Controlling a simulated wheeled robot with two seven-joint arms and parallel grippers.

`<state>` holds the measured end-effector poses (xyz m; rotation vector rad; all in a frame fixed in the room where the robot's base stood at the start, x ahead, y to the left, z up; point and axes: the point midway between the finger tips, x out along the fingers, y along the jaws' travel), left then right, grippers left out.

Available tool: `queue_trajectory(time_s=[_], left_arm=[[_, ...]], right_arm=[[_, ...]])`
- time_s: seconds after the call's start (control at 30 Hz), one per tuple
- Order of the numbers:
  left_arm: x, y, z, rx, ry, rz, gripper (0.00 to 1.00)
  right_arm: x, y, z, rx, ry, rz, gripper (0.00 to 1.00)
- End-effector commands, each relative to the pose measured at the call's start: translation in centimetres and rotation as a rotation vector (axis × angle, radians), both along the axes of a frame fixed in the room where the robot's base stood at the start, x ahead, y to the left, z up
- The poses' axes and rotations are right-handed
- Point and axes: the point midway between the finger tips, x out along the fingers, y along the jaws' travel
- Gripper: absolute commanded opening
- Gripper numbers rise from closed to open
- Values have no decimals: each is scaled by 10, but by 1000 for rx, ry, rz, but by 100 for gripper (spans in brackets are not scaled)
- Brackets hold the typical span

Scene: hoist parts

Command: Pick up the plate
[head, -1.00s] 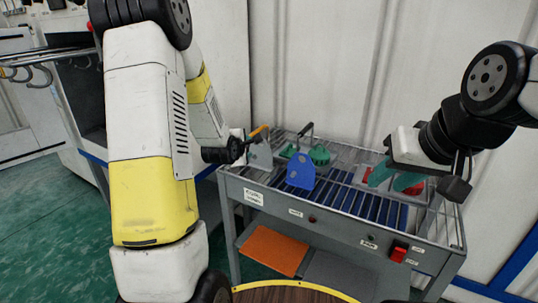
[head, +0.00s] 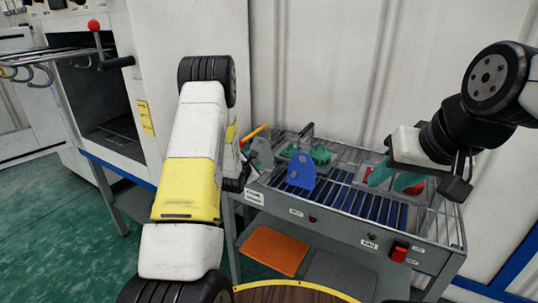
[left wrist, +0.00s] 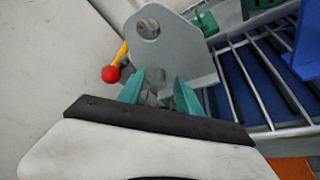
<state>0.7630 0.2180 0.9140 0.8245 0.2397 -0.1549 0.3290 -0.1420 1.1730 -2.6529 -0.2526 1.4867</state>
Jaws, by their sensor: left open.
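A grey plate (head: 262,152) with a round hole stands upright at the left end of the roller table. In the left wrist view the grey plate (left wrist: 168,48) is straight ahead of my left gripper (left wrist: 160,90). Its two teal fingers are apart, close to the plate's lower part; I cannot tell whether they touch it. In the head view my left arm hides most of that gripper. A blue plate (head: 301,171) with holes stands to the right of the grey one. My right gripper (head: 394,179) is open above the table's right side.
The roller table (head: 330,228) has railings and a red switch (head: 399,251). Green parts (head: 320,154) stand behind the blue plate, and a red part (head: 416,188) lies under my right gripper. An orange panel (head: 274,250) is on the lower shelf. A machine (head: 100,90) stands at left.

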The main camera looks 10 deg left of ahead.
Motion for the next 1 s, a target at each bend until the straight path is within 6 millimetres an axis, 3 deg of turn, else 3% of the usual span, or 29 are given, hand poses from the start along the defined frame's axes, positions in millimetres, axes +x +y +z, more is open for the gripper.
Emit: queue_trajectory(time_s=[0.3,0.5,0.53,1.0], left_arm=[[6,0,-1,1,-1,0,41],[6,0,-1,1,0,0,2],[6,0,-1,1,-1,0,0],[6,0,-1,1,-1,0,0]], right_arm=[[0,0,0,0,0,0,36],[0,0,0,0,0,0,36],[0,0,0,0,0,0,36],[0,0,0,0,0,0,36]])
